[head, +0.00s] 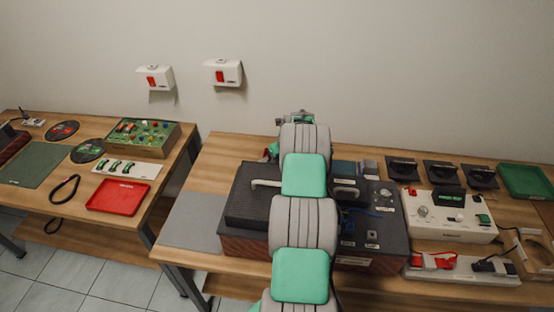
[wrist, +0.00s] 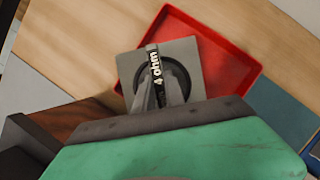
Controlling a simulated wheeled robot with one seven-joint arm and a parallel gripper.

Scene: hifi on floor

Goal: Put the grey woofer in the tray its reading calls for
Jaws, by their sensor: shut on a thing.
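In the wrist view my gripper (wrist: 160,95) is shut on the grey woofer (wrist: 126,65), a square grey plate with a round black cone. A dark strip across it reads "4 ohm". A red tray (wrist: 237,75) lies on the wood beneath and to the right; the woofer overlaps its left part in the picture, and I cannot tell its height above it. A green tray (head: 525,181) lies at the far right. A white meter (head: 450,222) has a dark display, too small to read.
Several dark square units, one of them here (head: 403,168), stand behind the meter. A black case (head: 255,195) and a panel fill the table's middle. Another red tray (head: 118,196) lies on the left table (head: 100,180). A gap separates the tables.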

